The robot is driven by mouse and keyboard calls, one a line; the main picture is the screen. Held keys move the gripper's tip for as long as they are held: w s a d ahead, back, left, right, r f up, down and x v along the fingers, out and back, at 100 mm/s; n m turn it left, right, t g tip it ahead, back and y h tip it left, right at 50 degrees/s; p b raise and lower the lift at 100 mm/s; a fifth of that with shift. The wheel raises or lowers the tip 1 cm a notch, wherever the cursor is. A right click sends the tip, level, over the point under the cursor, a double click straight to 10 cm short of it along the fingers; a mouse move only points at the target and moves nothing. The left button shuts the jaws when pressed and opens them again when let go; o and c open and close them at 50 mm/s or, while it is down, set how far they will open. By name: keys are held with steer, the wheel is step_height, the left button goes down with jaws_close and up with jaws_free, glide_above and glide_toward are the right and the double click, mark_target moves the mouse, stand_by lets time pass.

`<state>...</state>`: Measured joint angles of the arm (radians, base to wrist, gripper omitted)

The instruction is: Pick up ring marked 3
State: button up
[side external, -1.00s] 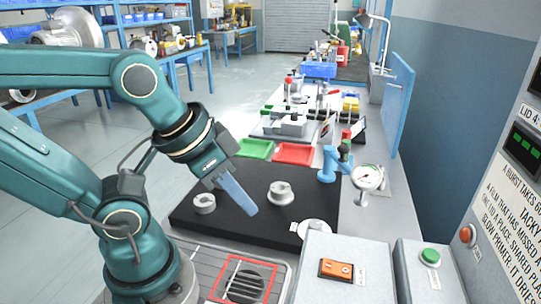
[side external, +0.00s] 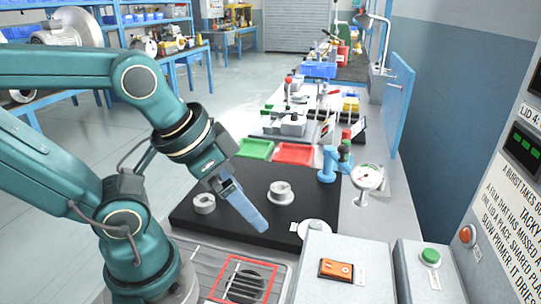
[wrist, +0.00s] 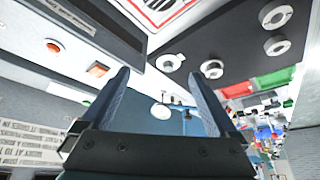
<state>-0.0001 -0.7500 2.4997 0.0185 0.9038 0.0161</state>
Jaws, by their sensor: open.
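My gripper (side external: 260,226) hangs over the black mat (side external: 240,179), its blue fingers tilted down to the right. In the wrist view my gripper (wrist: 158,74) is open, with nothing held between its fingers. A light grey ring (side external: 204,203) stands on the mat left of the fingers. A second grey ring (side external: 281,191) stands behind and right of them. A pale round piece (side external: 314,228) is at the mat's front right, partly hidden by a grey box. Several round pieces, including a ring (wrist: 212,68), show in the wrist view. No number 3 is readable on any ring.
Green (side external: 254,149) and red (side external: 295,153) trays lie behind the mat. A blue stand (side external: 328,166) and a dial gauge (side external: 368,177) are at right. Grey boxes with an orange switch (side external: 337,269) and green button (side external: 430,256) stand in front.

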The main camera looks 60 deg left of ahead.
steer(key=w+a+f+m+g+y, duration=0.1)
steer(key=a+f+m+g+y, duration=0.1)
steer(key=a+m+y, duration=0.5)
steer(key=m+t+y, duration=0.3)
steer(key=m, duration=1.3)
glide_above(280, 189)
steer(key=s+d, duration=0.3)
steer(key=d, duration=0.2)
step_height(280, 189, down, 7)
steer(key=shift+s+f, duration=0.15)
steer(key=shift+f, duration=0.05)
steer(key=f, duration=0.1)
steer(key=f+m, duration=0.1)
steer(key=shift+s+d+f, duration=0.15)
steer(key=shift+d+f, duration=0.25)
steer(key=shift+s+f, duration=0.1)
steer(key=shift+f, duration=0.25)
steer(key=shift+f+m, duration=0.25)
steer(key=shift+m, duration=0.05)
steer(key=shift+x, duration=2.35)
steer(key=shift+r, duration=0.1)
